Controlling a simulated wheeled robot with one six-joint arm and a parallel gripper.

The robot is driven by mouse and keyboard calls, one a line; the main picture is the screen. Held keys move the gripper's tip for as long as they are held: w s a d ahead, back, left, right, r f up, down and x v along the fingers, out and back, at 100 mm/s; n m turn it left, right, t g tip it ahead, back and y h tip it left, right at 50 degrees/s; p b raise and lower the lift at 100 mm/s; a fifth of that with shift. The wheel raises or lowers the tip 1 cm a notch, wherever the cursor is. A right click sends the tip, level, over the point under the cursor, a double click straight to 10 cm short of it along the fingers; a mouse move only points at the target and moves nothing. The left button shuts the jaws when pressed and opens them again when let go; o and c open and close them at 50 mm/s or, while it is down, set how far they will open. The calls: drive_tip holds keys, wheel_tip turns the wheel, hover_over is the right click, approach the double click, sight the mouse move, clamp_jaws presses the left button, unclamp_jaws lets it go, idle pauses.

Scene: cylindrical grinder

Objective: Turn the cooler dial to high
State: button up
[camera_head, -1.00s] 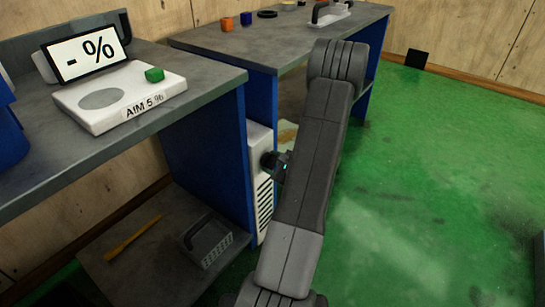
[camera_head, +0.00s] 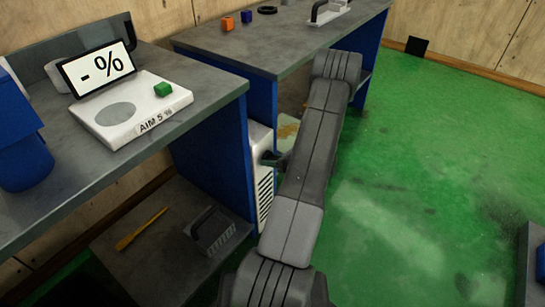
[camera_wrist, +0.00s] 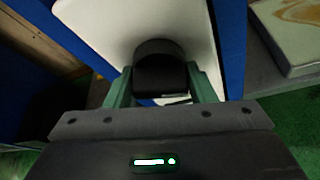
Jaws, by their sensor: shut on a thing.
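The cooler is a white box with dark vent slots (camera_head: 265,190), standing low between the two benches. Its white front face fills the upper middle of the wrist view (camera_wrist: 110,30). The dark round dial (camera_wrist: 158,52) sticks out of that face. My gripper (camera_wrist: 160,76) is shut on the dial, with one greenish finger on each side of it. A small pale label shows partly below the dial, too covered to read. The dial's setting cannot be told.
A lower shelf holds a grey basket (camera_head: 212,232) and a yellow tool (camera_head: 141,229). A second bench (camera_head: 290,35) stands behind. Green floor (camera_head: 430,150) is open at right.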

drive_tip(key=m+g+y+p, duration=0.1)
drive_tip(key=m, duration=0.1)
drive_tip(key=shift+m, duration=0.3)
drive_tip(key=m+y, duration=0.1)
drive_tip(key=m, duration=0.1)
drive_tip(key=shift+f+m+g+y, duration=0.1)
drive_tip(key=shift+m+g+y, duration=0.2)
drive_tip(key=shift+g+y, duration=0.1)
drive_tip(key=m+y, duration=0.2)
drive_tip(key=m, duration=0.3)
drive_tip(key=shift+b, duration=0.35)
drive_tip(key=shift+m, duration=0.3)
drive_tip(key=o, duration=0.9)
drive_tip(key=shift+o, duration=0.2)
drive_tip(key=v, duration=1.3)
drive_tip(key=shift+d+f+g+y+p, duration=0.15)
drive_tip(key=shift+d+g+y+p, duration=0.15)
drive_tip(key=shift+d+p, duration=0.15)
drive_tip(key=shift+w, duration=0.1)
